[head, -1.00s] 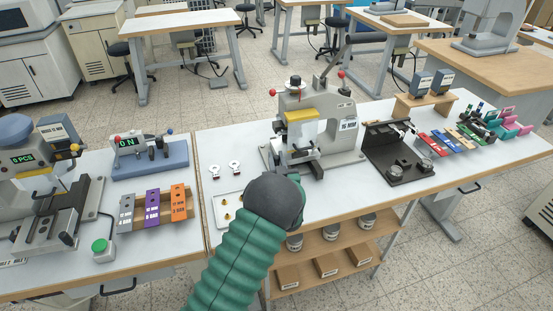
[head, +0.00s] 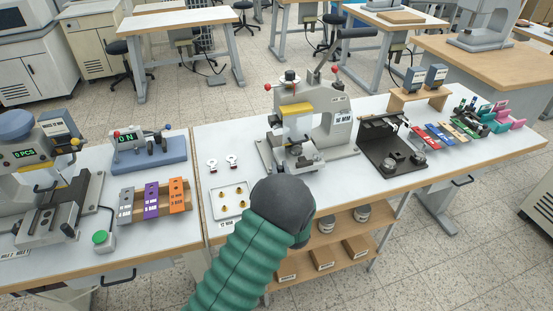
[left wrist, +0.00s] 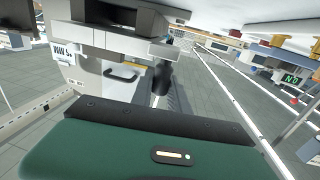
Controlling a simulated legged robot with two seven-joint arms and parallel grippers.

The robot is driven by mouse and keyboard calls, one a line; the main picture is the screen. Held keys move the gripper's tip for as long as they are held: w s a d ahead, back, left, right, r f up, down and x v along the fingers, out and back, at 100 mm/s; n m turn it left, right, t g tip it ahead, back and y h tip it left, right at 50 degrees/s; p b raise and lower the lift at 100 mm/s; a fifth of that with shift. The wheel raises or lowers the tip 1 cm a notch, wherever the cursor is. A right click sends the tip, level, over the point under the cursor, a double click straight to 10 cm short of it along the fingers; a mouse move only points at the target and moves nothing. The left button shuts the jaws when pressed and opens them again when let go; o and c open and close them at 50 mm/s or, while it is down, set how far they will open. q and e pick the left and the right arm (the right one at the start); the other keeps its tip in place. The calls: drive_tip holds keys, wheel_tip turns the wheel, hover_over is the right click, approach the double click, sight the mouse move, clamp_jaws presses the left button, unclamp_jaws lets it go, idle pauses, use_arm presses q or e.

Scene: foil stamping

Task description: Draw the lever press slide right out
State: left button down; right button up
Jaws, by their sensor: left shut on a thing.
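The lever press (head: 325,118) stands on the middle table in the head view, with a grey body, a yellow block, red-knobbed levers and a long dark handle. Its slide (head: 303,158) sits low at the front of the press; I cannot tell how far out it is. My left gripper (head: 288,192) is at the table's front edge, just in front of the slide. Its dark wrist housing hides the fingertips and what they hold; it is shut, apparently on the slide's front end. The left wrist view shows a dark rod-like part (left wrist: 160,80) beyond my green housing. My right gripper is not in view.
Left of the press lie a tray with brass pieces (head: 216,205) and two white tags (head: 232,160). A black fixture (head: 392,146) stands close on the right. Shelves with tins and boxes (head: 322,257) are below the table's front edge.

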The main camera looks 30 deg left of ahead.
use_arm(q)
drive_tip(key=v, duration=0.6)
drive_tip(key=shift+d, duration=0.6)
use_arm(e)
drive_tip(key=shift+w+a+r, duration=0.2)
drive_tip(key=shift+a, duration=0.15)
use_arm(q)
drive_tip(key=shift+w+f, duration=0.1)
drive_tip(key=shift+f, duration=0.05)
drive_tip(key=c, duration=1.7)
unclamp_jaws()
drive_tip(key=o, duration=0.4)
drive_tip(key=shift+d, duration=0.15)
drive_tip(key=shift+d+r, duration=0.1)
drive_tip(key=shift+r, duration=0.1)
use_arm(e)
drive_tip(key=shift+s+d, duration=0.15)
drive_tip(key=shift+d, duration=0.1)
